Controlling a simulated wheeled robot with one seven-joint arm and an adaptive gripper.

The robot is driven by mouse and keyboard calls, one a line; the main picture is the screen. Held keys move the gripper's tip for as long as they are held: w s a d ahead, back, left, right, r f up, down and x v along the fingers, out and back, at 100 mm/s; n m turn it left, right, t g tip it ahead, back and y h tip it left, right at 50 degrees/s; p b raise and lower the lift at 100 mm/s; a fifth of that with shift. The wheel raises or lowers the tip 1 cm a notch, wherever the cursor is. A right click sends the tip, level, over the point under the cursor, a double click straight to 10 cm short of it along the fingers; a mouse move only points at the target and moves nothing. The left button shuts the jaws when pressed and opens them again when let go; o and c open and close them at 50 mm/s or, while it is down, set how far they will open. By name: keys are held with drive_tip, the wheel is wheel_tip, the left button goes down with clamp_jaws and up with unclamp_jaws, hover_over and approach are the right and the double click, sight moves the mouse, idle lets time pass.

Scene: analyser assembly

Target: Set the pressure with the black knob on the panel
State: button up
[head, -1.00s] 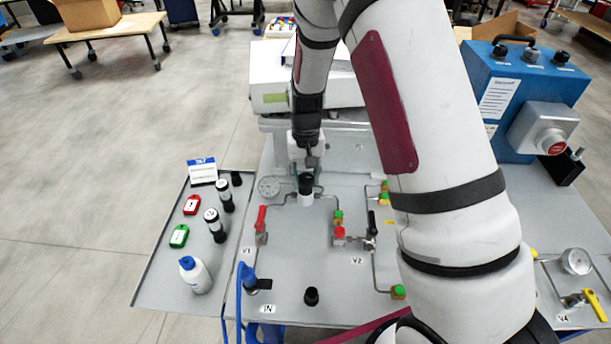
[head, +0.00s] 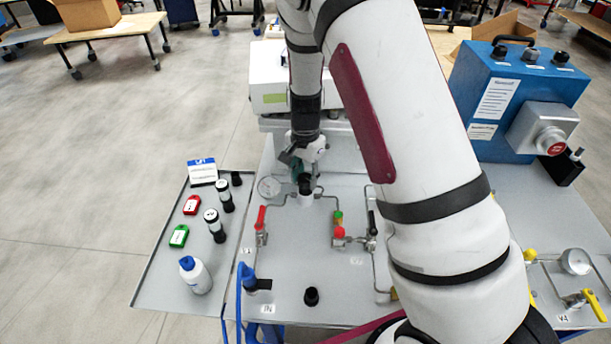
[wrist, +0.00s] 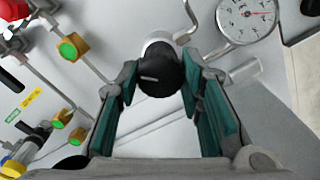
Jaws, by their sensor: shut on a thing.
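The black knob (head: 305,182) sits on top of a pale regulator body on the grey panel (head: 285,270). It also shows in the wrist view (wrist: 160,72), with a white index line on its top. My gripper (head: 303,172) is at the knob; in the wrist view its two green-padded fingers (wrist: 162,82) are on either side of the knob and shut on it. The pressure gauge (head: 268,187) is just left of the knob in the head view. In the wrist view the gauge (wrist: 246,16) is at the upper right, with a red needle; its reading is too small to tell.
A red-handled valve (head: 261,219) and a black-handled valve (head: 372,224) stand on the panel's pipes. A tray (head: 165,270) at left holds a white bottle (head: 195,275), tags and black cylinders. A blue box (head: 510,100) stands at right. My arm hides part of the panel.

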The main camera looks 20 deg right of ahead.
sight(305, 177)
drive_tip(key=shift+m, duration=0.4)
drive_tip(key=o, duration=1.2)
drive_tip(key=shift+c, duration=0.2)
wheel_tip(305, 177, up, 12)
